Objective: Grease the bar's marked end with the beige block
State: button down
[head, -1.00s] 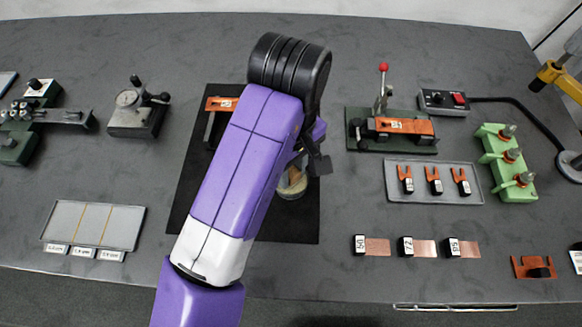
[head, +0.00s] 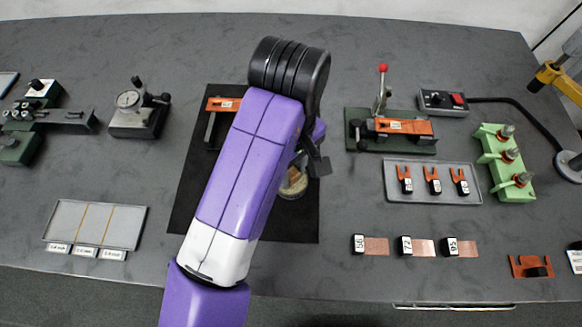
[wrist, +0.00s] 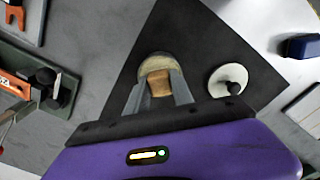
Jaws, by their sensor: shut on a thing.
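My gripper (wrist: 159,94) is shut on the beige block (wrist: 159,82), a small tan block between its two grey fingers in the wrist view. The block is at or just above a round dish with pale yellowish contents (wrist: 153,63); I cannot tell whether they touch. In the head view the dish (head: 294,190) shows beside my arm, and the gripper (head: 303,168) is mostly hidden there. An orange piece with a white label (head: 221,104) and a dark upright part lies at the mat's back left, partly behind my arm. I cannot make out the bar's marked end.
The dish stands on a black mat (head: 285,228). A lever fixture (head: 400,143), a tray of orange forks (head: 432,199) and copper strips (head: 423,247) are to the right. A dial gauge (head: 135,112) stands left.

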aim_at(291, 172)
dwell(0.6)
notch_tip(291, 172, up, 7)
jog(key=p, duration=0.7)
jog(key=shift+p, duration=0.35)
dwell(0.5)
